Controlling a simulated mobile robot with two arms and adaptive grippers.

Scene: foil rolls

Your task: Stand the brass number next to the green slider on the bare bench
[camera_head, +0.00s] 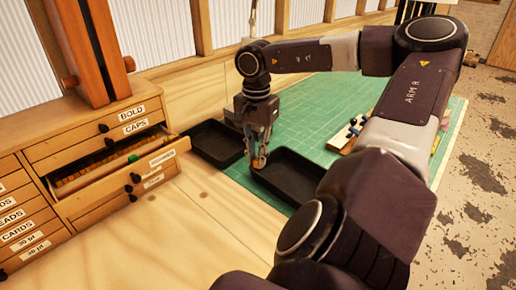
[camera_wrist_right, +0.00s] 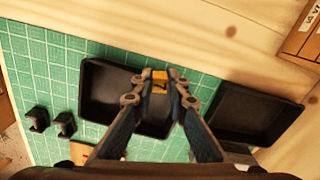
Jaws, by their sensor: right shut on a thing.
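My right gripper (camera_head: 260,160) is shut on the small brass number (camera_wrist_right: 160,76), which shows between its fingertips in the wrist view. In the head view the fingers mostly hide it. They hang over the left end of the right-hand black tray (camera_head: 290,180); I cannot tell the exact height. A small green piece, seemingly the green slider (camera_head: 132,158), is at the open drawer (camera_head: 105,165) of the wooden cabinet. The bare bench (camera_head: 190,215) is pale wood in front of the drawer and trays. My left gripper is not in view.
A second black tray (camera_head: 213,143) lies between the drawer and the gripper. A green cutting mat (camera_head: 325,100) lies under part of the trays. Dark small blocks (camera_wrist_right: 64,124) stand on the mat. The bench's front middle is clear.

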